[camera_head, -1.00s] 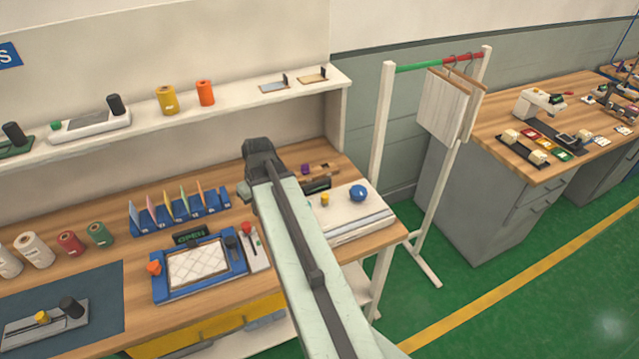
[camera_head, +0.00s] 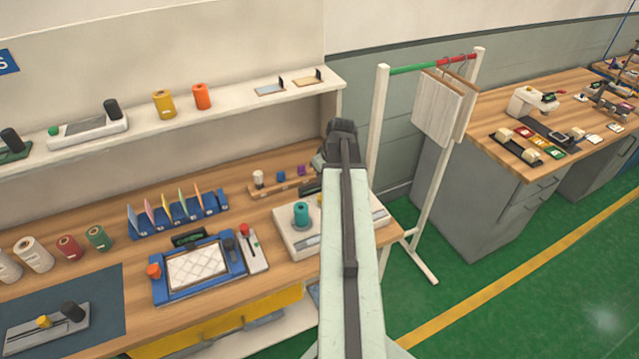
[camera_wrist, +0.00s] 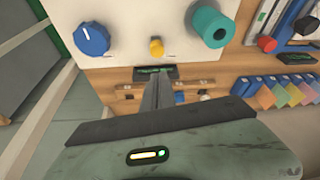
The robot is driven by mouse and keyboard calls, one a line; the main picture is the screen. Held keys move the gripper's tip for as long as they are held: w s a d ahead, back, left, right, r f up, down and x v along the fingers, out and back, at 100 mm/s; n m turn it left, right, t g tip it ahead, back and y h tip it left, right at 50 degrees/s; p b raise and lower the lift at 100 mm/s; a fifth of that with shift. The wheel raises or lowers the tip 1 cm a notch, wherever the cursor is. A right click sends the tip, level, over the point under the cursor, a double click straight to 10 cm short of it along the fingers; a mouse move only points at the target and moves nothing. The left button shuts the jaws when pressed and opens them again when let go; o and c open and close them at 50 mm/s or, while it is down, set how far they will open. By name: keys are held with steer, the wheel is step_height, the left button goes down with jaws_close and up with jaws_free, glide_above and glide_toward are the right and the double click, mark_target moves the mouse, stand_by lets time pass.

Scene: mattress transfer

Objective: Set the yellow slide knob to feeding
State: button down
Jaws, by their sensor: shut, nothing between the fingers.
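A white machine (camera_head: 288,235) stands at the right end of the bench. A small yellow knob (camera_head: 320,199) on its top is partly hidden by my arm in the head view. In the wrist view the yellow knob (camera_wrist: 156,47) sits between a round blue knob (camera_wrist: 91,39) and a teal cylinder (camera_wrist: 210,27). My gripper (camera_wrist: 158,74) is shut and empty, its fingertips in line with the yellow knob in that picture; I cannot tell the gap or see contact. In the head view my gripper (camera_head: 341,132) is over the bench's right end. The feeding mark cannot be read.
A dark display (camera_wrist: 155,73) is partly behind my fingers. A blue frame (camera_head: 200,288) with a quilted pad lies left of the machine. Another yellow knob (camera_head: 43,322) is on a grey device at lower left. A white rack (camera_head: 376,130) stands right of the bench.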

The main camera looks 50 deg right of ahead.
steer(key=b, duration=0.7)
glide_above(320, 207)
steer(key=w+d, duration=0.2)
steer(key=w, duration=0.1)
step_height(320, 207, down, 8)
steer(key=shift+s+a+f, duration=0.1)
steer(key=shift+f, duration=0.05)
steer(key=shift+s+a, duration=0.15)
steer(key=shift+s, duration=0.05)
steer(key=s, duration=0.1)
steer(key=s+a, duration=0.1)
steer(key=s, duration=0.2)
steer(key=shift+s+a+r, duration=0.2)
steer(key=shift+a+r, duration=0.05)
steer(key=shift+a, duration=0.05)
steer(key=shift+f, duration=0.15)
